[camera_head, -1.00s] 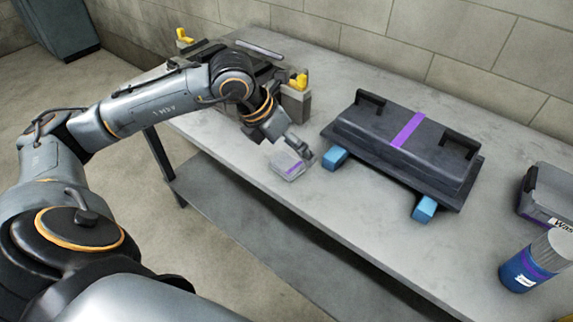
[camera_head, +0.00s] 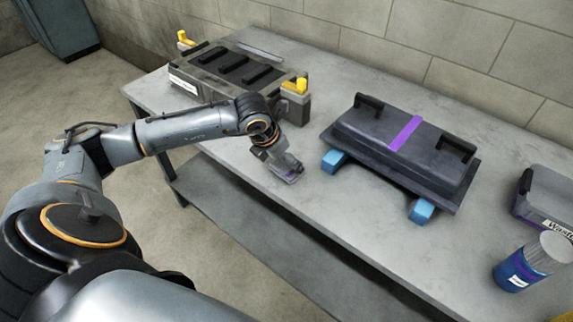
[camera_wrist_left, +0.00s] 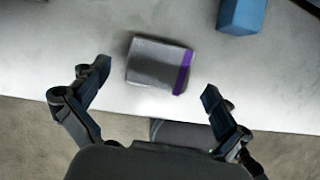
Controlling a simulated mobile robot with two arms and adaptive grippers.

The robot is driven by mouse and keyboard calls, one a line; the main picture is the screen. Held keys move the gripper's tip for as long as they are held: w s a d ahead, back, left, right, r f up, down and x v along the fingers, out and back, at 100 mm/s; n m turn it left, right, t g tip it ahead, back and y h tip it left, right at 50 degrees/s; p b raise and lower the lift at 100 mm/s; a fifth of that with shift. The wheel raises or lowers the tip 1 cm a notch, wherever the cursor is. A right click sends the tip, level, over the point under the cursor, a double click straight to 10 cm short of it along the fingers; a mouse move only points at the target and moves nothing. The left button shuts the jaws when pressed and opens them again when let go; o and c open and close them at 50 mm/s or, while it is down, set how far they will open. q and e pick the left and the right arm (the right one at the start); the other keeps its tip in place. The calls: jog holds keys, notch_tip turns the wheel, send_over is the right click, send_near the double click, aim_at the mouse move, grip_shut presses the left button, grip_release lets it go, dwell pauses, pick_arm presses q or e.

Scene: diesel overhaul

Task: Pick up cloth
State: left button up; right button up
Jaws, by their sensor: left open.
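The cloth (camera_wrist_left: 155,64) is a small grey folded piece with a purple stripe. It lies on the table near its front edge. In the head view the cloth (camera_head: 291,178) is partly covered by my left gripper (camera_head: 286,168). In the left wrist view my left gripper (camera_wrist_left: 150,92) is open, with one finger on each side of the picture and the cloth ahead, between the lines of the fingers. The fingers do not appear to hold it. My right gripper is not in view.
A dark cover with a purple band (camera_head: 372,136) rests on blue blocks (camera_head: 333,161) right of the cloth. A grey engine part with yellow clips (camera_head: 200,85) stands at the back left. A waste bin (camera_head: 546,192) and a blue canister (camera_head: 518,270) stand at the right.

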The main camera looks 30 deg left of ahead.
pick_arm(q)
jog(key=shift+x, duration=1.1)
jog(key=c, duration=1.1)
jog(key=shift+w+r+b, duration=0.1)
jog(key=shift+r+b, duration=0.2)
jog(key=shift+r, duration=0.2)
jog(key=v, duration=0.1)
jog(key=b+v, duration=0.1)
jog(key=shift+w+r, duration=0.15)
jog(key=shift+r, duration=0.2)
jog(key=s+r+b, duration=0.4)
jog(key=s+r, duration=0.5)
jog(key=s, duration=0.4)
jog(key=shift+s+a+r, duration=0.3)
jog(key=shift+s+a, duration=0.05)
